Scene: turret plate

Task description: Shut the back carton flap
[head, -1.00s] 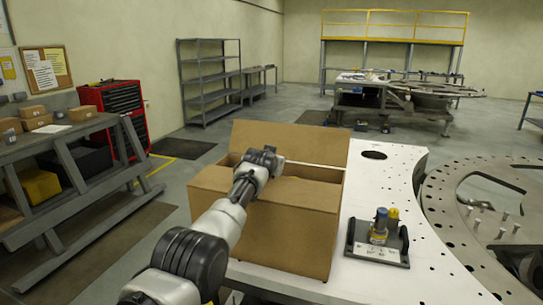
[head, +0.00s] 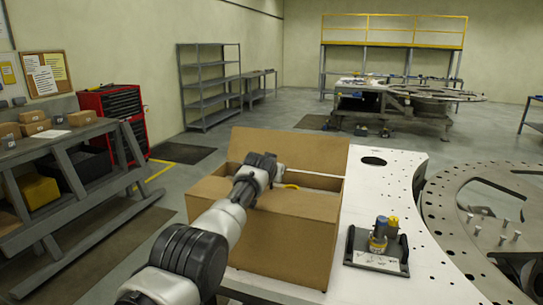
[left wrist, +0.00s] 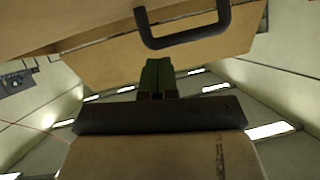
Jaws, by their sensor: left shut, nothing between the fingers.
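The brown carton (head: 277,245) stands on a white plate-like table in the head view. Its back flap (head: 312,152) stands up, tilted, along the far side. A front panel (head: 300,203) covers the near part of the top, and a narrow opening shows behind it. My left arm reaches over the carton from the front left, its wrist hiding the left gripper in the head view. In the left wrist view the left gripper (left wrist: 158,75) is shut and empty, its dark fingers in front of a cardboard panel (left wrist: 110,58). Contact cannot be told. My right gripper is not in view.
A small black tray with a blue-and-yellow-topped item (head: 380,235) sits right of the carton on the white table (head: 385,180). A large perforated ring (head: 450,205) lies further right. Left is a shelf (head: 60,150) with small boxes. A dark handle (left wrist: 185,40) shows in the left wrist view.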

